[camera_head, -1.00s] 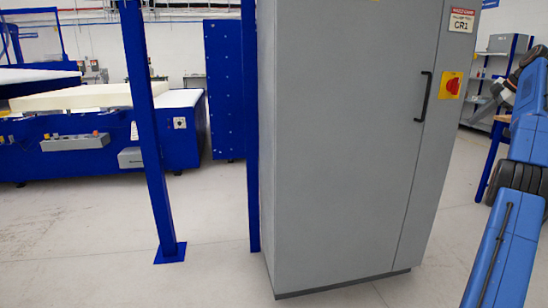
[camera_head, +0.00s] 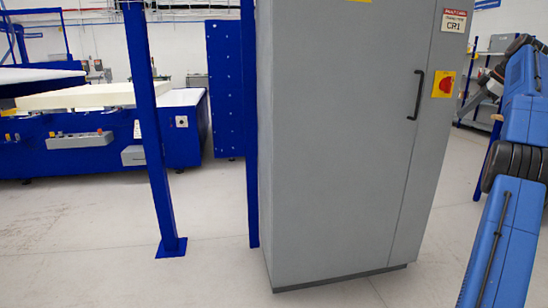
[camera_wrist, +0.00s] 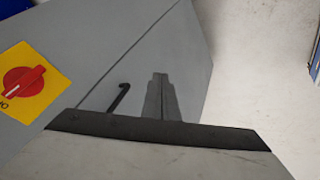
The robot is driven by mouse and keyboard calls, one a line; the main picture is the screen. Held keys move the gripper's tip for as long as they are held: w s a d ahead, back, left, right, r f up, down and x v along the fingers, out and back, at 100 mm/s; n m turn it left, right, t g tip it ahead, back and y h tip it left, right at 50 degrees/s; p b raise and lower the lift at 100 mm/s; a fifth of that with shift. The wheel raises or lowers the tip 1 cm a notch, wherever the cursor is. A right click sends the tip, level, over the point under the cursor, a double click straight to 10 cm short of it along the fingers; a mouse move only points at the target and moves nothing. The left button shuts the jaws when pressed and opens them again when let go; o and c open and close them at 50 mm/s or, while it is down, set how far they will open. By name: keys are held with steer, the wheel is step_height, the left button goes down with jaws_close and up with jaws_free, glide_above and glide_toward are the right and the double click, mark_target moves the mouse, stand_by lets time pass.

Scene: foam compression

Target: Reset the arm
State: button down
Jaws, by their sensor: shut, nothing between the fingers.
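My gripper (camera_wrist: 160,78) shows in the wrist view as two narrow grey fingers, closed together with no object between them. Behind them is the face of a grey cabinet, with its black handle (camera_wrist: 120,97) just left of the fingers and a red rotary switch (camera_wrist: 24,82) on a yellow plate farther left. The gripper end there is small and partly hidden by the arm.
The tall grey cabinet (camera_head: 335,150) fills the middle of the head view, its door shut. Blue posts (camera_head: 150,140) stand to its left. A blue machine (camera_head: 75,145) with pale foam (camera_head: 75,97) is at the far left. Open floor (camera_head: 90,240) lies in front.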

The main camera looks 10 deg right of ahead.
steer(key=a+r+m+g, duration=0.1)
steer(key=a+r+m, duration=0.2)
steer(key=a, duration=1.6)
steer(key=s+a+f+m+g+h, duration=0.15)
steer(key=s+a+f, duration=0.25)
steer(key=s+a, duration=0.6)
steer(key=s+a+f+m+t, duration=0.1)
steer(key=s+a+f+m, duration=0.45)
steer(key=a, duration=0.95)
steer(key=s+a+f, duration=0.3)
steer(key=s+f, duration=0.5)
steer(key=s, duration=0.1)
steer(key=s+a+f+m, duration=0.1)
steer(key=s+a+f, duration=0.3)
steer(key=s+f, duration=0.4)
steer(key=s+a+f+h, duration=0.1)
steer(key=s+a+f, duration=0.3)
steer(key=s+f, duration=0.5)
steer(key=s, duration=0.2)
steer(key=shift+s, duration=0.3)
steer(key=shift+a, duration=0.1)
